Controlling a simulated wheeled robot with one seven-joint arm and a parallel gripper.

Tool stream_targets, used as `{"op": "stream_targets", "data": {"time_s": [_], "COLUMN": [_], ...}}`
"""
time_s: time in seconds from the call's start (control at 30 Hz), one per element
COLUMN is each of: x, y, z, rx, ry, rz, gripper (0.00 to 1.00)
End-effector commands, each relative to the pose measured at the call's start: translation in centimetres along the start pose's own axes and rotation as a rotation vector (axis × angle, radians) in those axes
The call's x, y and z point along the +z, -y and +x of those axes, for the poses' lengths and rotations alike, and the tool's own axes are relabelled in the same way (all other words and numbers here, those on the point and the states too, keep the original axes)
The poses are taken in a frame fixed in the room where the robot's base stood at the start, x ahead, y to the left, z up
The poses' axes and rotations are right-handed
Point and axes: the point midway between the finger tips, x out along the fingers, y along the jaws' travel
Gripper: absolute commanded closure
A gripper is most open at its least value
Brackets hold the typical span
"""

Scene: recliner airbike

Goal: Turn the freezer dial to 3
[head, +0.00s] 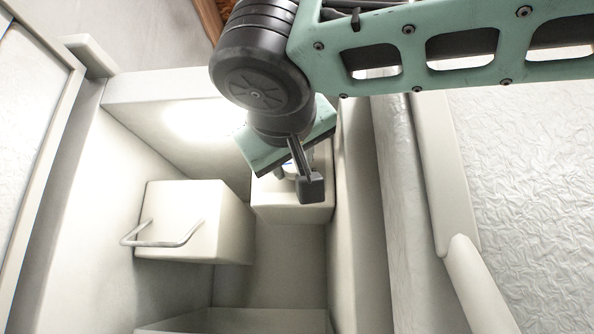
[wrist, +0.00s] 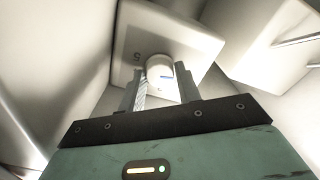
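The freezer dial (wrist: 160,68) is a pale round knob with a blue mark on its face, on the front of a white box (wrist: 128,35). A dark printed digit, which looks like a 5, shows on the box left of the dial. My gripper (wrist: 162,88) is open, with one finger on each side of the dial. The left finger is close to the dial, and a small gap shows at the right finger; contact is unclear. In the head view my gripper (head: 297,178) is in front of the white box (head: 290,205) and hides most of the dial.
A white box-like unit (head: 190,222) with a bent metal handle (head: 162,240) stands left of the dial's box. Pale walls enclose the space on both sides. A long ridge (head: 400,220) and a crinkled white surface (head: 530,190) lie to the right.

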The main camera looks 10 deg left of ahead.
Motion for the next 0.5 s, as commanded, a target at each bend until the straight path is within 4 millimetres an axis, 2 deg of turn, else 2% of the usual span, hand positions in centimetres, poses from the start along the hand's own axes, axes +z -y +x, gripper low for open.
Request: {"op": "stream_targets", "data": {"time_s": [0.17,0.4,0.5], "x": [0.27,0.42,0.15], "y": [0.21,0.29,0.08], "z": [-0.02,-0.02,-0.04], "rx": [0.0,0.0,0.0], "ry": [-0.001,-0.002,-0.001], "rz": [0.029,0.248,0.291], "gripper": [0.79,0.79,0.79]}}
